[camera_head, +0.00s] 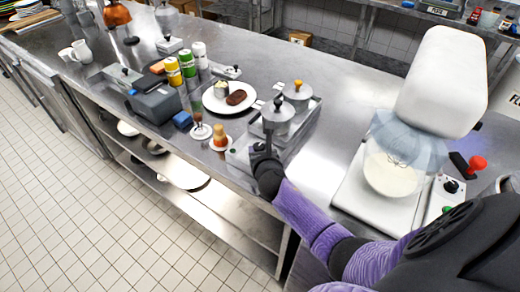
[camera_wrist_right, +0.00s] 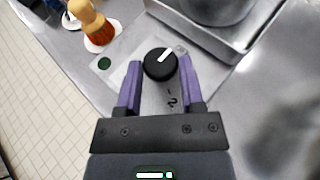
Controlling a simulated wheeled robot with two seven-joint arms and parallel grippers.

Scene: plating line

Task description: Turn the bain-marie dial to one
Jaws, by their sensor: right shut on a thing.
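The bain-marie (camera_head: 308,125) stands near the front edge of the steel counter, with lidded pots in it. Its black round dial (camera_wrist_right: 157,68) sits on the light control panel in the right wrist view, with a white pointer line towards the upper right of that view. Small dark marks, one like a 2, show below the dial. My right gripper (camera_wrist_right: 160,62) has its purple fingers on both sides of the dial and is shut on it. In the head view my right gripper (camera_head: 262,156) covers the dial. My left gripper is out of view.
A green round spot (camera_wrist_right: 104,63) is on the panel left of the dial. An orange-brown brush-like item (camera_head: 219,136) stands just left of the bain-marie. A plate with food (camera_head: 218,107) lies behind it. A white mixer (camera_head: 440,85) stands to the right, with bare counter between.

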